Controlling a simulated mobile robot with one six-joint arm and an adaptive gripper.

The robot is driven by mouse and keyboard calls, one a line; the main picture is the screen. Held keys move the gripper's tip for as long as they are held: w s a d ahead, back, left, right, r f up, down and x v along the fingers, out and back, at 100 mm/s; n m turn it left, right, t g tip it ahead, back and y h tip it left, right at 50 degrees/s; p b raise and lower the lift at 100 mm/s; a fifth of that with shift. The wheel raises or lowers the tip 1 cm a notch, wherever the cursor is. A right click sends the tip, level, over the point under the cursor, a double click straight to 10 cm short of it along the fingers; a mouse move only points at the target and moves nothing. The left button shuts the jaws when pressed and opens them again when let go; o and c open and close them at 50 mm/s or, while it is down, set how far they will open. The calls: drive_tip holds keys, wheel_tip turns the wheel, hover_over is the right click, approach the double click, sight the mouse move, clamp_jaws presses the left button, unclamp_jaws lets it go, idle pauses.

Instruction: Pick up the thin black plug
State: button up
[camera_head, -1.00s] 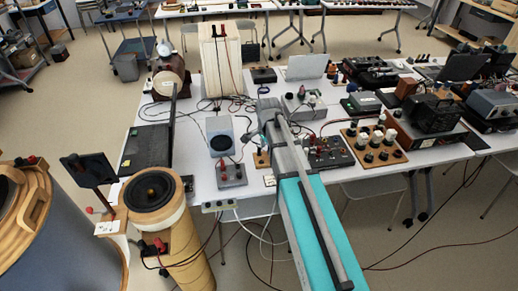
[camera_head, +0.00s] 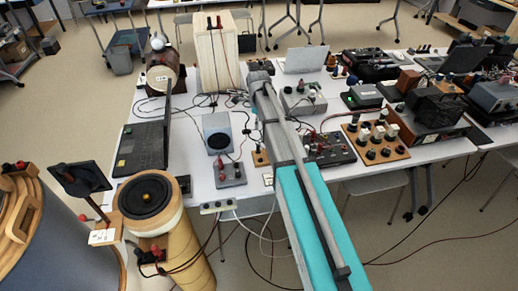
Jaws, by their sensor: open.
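I cannot single out a thin black plug at this size. Dark cables and small connectors lie on the white table (camera_head: 190,185) around the small grey speaker (camera_head: 217,133). Red and black plugs sit in a small grey box (camera_head: 229,174) in front of it. My arm reaches from the bottom of the view up over the table and ends in a dark grey joint beside the tall wooden speaker box. My gripper's fingers cannot be made out; they are hidden or out of view.
A tall wooden speaker box (camera_head: 214,62) and a black laptop (camera_head: 142,149) stand on the left of the table. A round wooden speaker (camera_head: 150,203) stands in front. A wooden board with knobs (camera_head: 375,140) and several electronic boxes crowd the right.

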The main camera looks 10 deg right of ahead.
sight(258, 146)
drive_tip(key=shift+f, duration=0.15)
wheel_tip(258, 146, down, 8)
drive_tip(key=b, duration=0.8)
drive_tip(key=shift+f+b, duration=0.2)
drive_tip(key=shift+b, duration=0.1)
drive_tip(key=shift+s+f+b, duration=0.15)
drive_tip(key=shift+f+b, duration=2.45)
clamp_jaws()
